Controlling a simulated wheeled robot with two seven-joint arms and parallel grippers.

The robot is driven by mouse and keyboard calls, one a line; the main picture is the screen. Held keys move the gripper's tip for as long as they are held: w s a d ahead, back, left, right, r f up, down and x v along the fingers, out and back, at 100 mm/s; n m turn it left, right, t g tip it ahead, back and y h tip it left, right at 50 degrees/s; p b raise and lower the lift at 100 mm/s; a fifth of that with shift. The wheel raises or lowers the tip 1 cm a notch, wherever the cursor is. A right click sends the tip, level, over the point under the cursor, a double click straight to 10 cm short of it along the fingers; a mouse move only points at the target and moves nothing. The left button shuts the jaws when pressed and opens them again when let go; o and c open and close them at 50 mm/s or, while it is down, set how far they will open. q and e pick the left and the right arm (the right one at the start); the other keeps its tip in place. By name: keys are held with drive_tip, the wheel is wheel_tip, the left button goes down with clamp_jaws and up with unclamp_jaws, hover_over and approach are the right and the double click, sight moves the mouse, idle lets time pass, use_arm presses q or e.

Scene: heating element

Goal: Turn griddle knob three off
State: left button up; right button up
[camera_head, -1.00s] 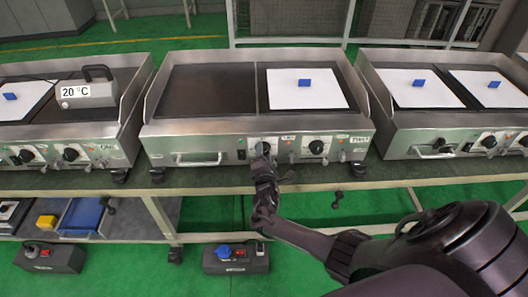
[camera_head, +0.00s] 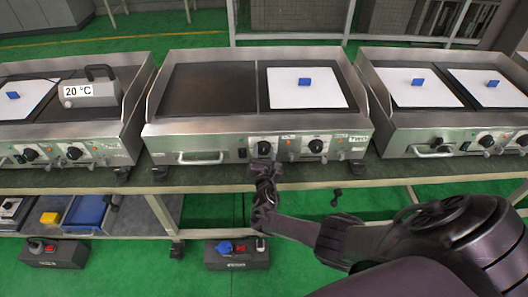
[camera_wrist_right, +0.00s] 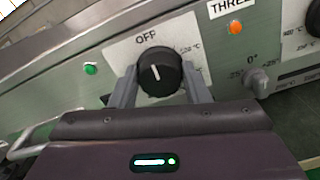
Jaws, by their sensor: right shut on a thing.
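The black griddle knob (camera_head: 263,149) sits on the front panel of the middle griddle (camera_head: 210,130), left of a second knob (camera_head: 316,146). In the right wrist view the knob (camera_wrist_right: 160,72) faces me, with OFF printed above it. Its white mark points up toward OFF. A label THREE (camera_wrist_right: 230,8) is up to the right. My right gripper (camera_head: 264,170) is at the panel's lower edge in the head view; in the wrist view its fingers (camera_wrist_right: 160,90) are on both sides of the knob, shut on it. My left gripper is out of view.
An orange light (camera_wrist_right: 237,28), a green light (camera_wrist_right: 91,69) and a small dial (camera_wrist_right: 258,82) are near the knob. Other griddles stand left and right. A white sheet with a blue block (camera_head: 304,82) lies on the middle griddle. A control box (camera_head: 237,254) is below.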

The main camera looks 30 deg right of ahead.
drive_tip(key=shift+n, duration=0.3)
drive_tip(key=o, duration=1)
drive_tip(key=shift+c, duration=0.2)
drive_tip(key=p+v, duration=0.2)
drive_tip(key=v, duration=0.5)
drive_tip(key=shift+s+a, duration=0.2)
drive_tip(key=shift+s, duration=0.15)
